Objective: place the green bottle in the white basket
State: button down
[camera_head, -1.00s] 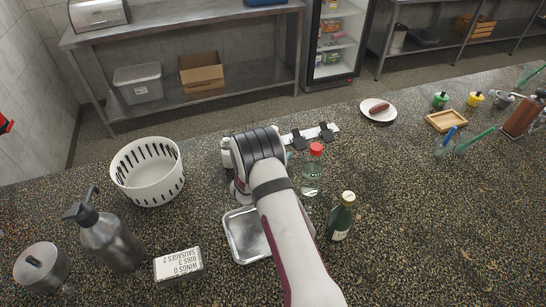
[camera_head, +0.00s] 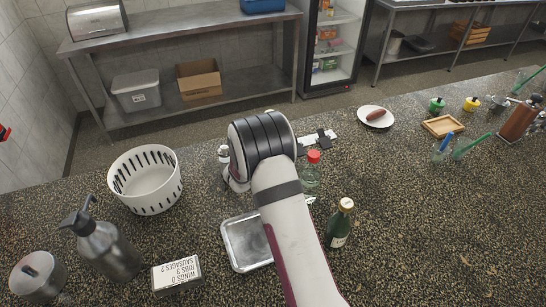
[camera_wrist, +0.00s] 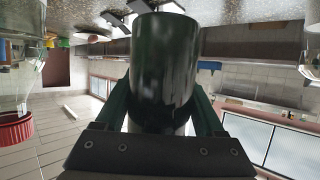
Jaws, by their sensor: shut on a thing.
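My gripper (camera_wrist: 165,115) is shut on a dark green, glossy cylinder (camera_wrist: 165,60), which fills the middle of the wrist view. The fingers lie on both sides of it; its far part is hidden. In the head view my arm hides the gripper and what it holds. A green bottle (camera_head: 340,223) with a gold cap and pale label stands upright on the counter, right of my arm and apart from it. I cannot tell whether the held cylinder is a second bottle. The white basket (camera_head: 146,180), round and slotted, stands at the left; its visible inside looks empty.
A clear bottle with a red cap (camera_head: 312,170) stands close right of my arm. A metal tray (camera_head: 238,245) lies partly under the arm. The right front counter is clear.

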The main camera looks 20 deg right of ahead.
notch_tip(320, 180, up, 2)
jog(key=shift+r, duration=0.1)
jog(key=shift+w+a+r, duration=0.1)
jog(key=shift+a+r, duration=0.05)
jog(key=shift+a, duration=0.2)
jog(key=a+r+n+t+y, duration=0.1)
jog(key=a+r+n+y, duration=0.25)
jog(key=a, duration=0.55)
jog(key=w+a+r+n+t+y, duration=0.1)
jog(key=a+r+n+y, duration=0.2)
jog(key=a, duration=0.7)
jog(key=a+r+n+t+y, duration=0.1)
jog(key=a+r+n+y, duration=0.15)
jog(key=a+r, duration=0.45)
jog(key=w+a+f, duration=0.1)
jog(key=a+f, duration=1.1)
jog(key=a, duration=0.2)
jog(key=shift+w+f+m, duration=0.25)
jog(key=shift+m, duration=0.05)
jog(key=shift+f, duration=0.2)
